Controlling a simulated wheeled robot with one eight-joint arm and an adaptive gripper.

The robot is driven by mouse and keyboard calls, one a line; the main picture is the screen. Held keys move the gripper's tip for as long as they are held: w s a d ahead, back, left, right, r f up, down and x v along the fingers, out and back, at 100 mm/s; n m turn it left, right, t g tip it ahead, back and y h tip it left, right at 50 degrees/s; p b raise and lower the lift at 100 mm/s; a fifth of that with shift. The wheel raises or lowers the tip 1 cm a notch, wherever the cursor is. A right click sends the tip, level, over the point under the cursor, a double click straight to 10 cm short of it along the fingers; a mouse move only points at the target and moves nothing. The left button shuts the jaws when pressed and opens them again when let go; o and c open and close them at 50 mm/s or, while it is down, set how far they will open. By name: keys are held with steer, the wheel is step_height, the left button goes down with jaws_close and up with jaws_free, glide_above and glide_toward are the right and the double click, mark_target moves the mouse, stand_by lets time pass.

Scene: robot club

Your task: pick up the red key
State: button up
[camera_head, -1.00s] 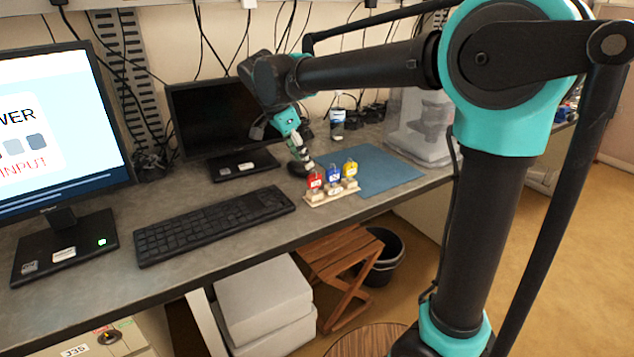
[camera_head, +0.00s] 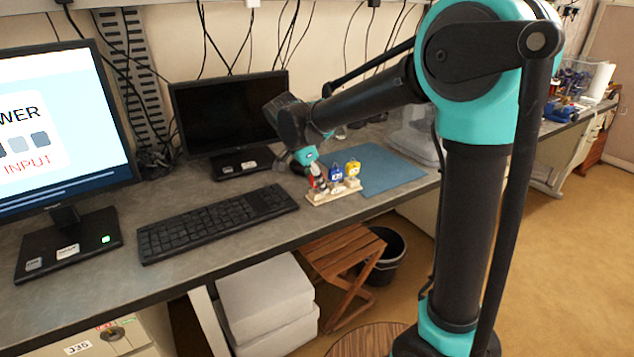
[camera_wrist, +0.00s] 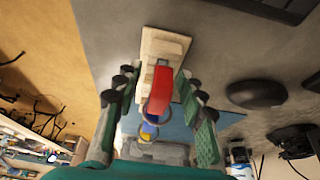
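The red key (camera_head: 311,182) stands at the left end of a pale wooden holder (camera_head: 346,191) near the desk's front edge. A blue key (camera_head: 336,174) and a yellow key (camera_head: 353,168) stand to its right. My gripper (camera_wrist: 155,84) is open in the wrist view, its fingers on either side of the red key (camera_wrist: 162,84), with gaps that seem to remain. The red key's ring hangs toward the camera. In the head view my gripper (camera_head: 313,172) comes down over the red key and partly hides it.
A blue mat (camera_head: 392,170) lies right of the holder. A black keyboard (camera_head: 215,222) lies to its left. A dark mouse (camera_wrist: 256,94) is close beside the holder. A dark monitor (camera_head: 228,110) stands behind, and a clear bin (camera_head: 414,140) stands behind the mat.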

steer(key=shift+c, duration=0.3)
jaws_close()
steer(key=shift+r, duration=0.1)
step_height(320, 180, up, 20)
stand_by(0.5)
steer(key=c, duration=0.7)
jaws_free()
jaws_close()
steer(key=shift+s, duration=0.1)
